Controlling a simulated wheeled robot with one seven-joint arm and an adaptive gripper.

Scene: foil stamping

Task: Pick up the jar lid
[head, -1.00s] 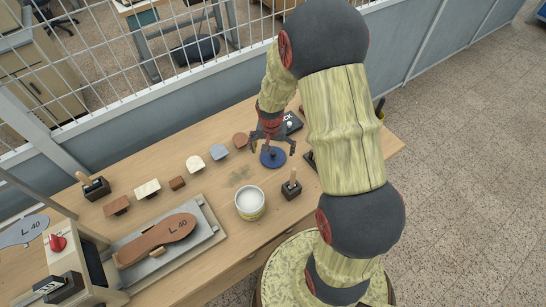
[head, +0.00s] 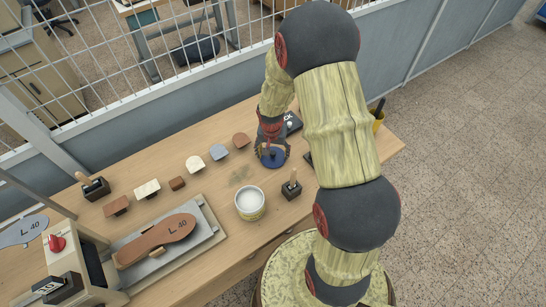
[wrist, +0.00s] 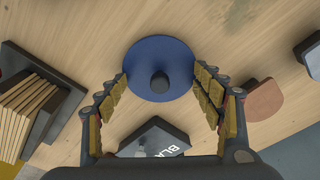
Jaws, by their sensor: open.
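The jar lid is a round blue disc with a dark knob in its middle. It lies flat on the wooden table in the wrist view (wrist: 160,54) and shows partly under my gripper in the head view (head: 274,161). My gripper (wrist: 161,82) is open, with one finger on each side of the lid's near part. The fingertips are close to the rim; I cannot tell whether they touch it. The open white jar (head: 250,203) stands apart from the lid, toward the front of the table.
A black box with white lettering (wrist: 157,137) lies close to my gripper. A brown rounded block (wrist: 264,99) is to the right in the wrist view. A dark holder with wooden pieces (wrist: 36,100) is to the left. A small black stand with a handle (head: 291,187) is near the jar.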

